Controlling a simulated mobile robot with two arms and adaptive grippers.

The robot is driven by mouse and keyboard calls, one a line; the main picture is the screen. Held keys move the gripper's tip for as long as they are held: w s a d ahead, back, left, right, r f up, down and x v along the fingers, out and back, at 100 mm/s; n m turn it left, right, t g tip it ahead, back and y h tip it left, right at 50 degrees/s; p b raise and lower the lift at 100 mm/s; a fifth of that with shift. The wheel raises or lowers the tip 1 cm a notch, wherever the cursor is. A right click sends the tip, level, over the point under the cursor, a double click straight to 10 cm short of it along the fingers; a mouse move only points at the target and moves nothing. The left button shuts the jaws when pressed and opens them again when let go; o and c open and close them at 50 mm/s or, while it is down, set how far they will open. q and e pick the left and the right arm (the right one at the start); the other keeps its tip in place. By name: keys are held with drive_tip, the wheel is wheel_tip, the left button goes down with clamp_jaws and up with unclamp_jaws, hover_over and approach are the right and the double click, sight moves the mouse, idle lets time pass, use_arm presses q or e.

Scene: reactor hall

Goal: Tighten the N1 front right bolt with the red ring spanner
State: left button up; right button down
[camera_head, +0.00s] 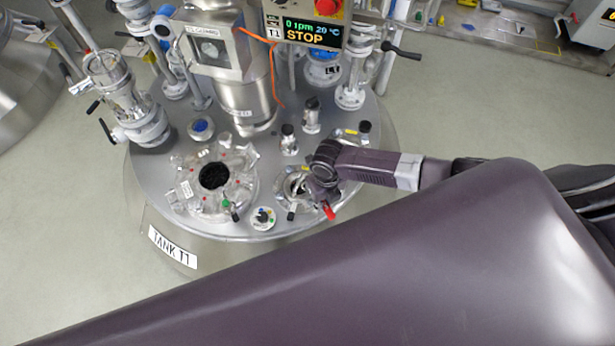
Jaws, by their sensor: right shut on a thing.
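My right gripper (322,188) is over the right front part of the tank lid, beside a small flanged nozzle (296,187). It is shut on a red tool, taken to be the red ring spanner (328,211). Only a short red piece shows below the gripper; the rest is hidden by it. I cannot tell whether the spanner's ring sits on a bolt. The gripper and wrist partly cover the nozzle, and its right-side bolts are hidden. No N1 label is readable. My left gripper is not in view.
The round steel lid of tank T1 (258,213) carries a larger flanged port (213,178) with a dark opening. A small cap with coloured dots (263,218) stands near the front rim. A display box (303,30) reading STOP and several valves stand behind. My purple arm link covers the foreground.

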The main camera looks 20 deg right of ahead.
drive_tip(key=shift+n, duration=0.6)
drive_tip(key=s, duration=0.2)
drive_tip(key=s+d, duration=0.1)
drive_tip(key=s, duration=0.1)
drive_tip(key=shift+r, duration=0.15)
drive_tip(key=shift+s+f, duration=0.1)
drive_tip(key=shift+f, duration=0.1)
wheel_tip(320, 180, down, 5)
drive_tip(key=b, duration=0.5)
drive_tip(key=w+a+m+b, duration=0.1)
drive_tip(key=a+m, duration=0.8)
drive_tip(key=w+a+m, duration=0.5)
drive_tip(key=w+m, duration=0.4)
drive_tip(key=m, duration=0.1)
drive_tip(key=shift+n, duration=0.4)
drive_tip(key=r+p, duration=0.1)
drive_tip(key=p, duration=0.1)
drive_tip(key=r+p, duration=0.2)
drive_tip(key=s+r+p, duration=0.1)
drive_tip(key=r+p, duration=0.1)
drive_tip(key=shift+s+d+r, duration=0.1)
drive_tip(key=shift+d+r, duration=0.1)
drive_tip(key=shift+d, duration=0.05)
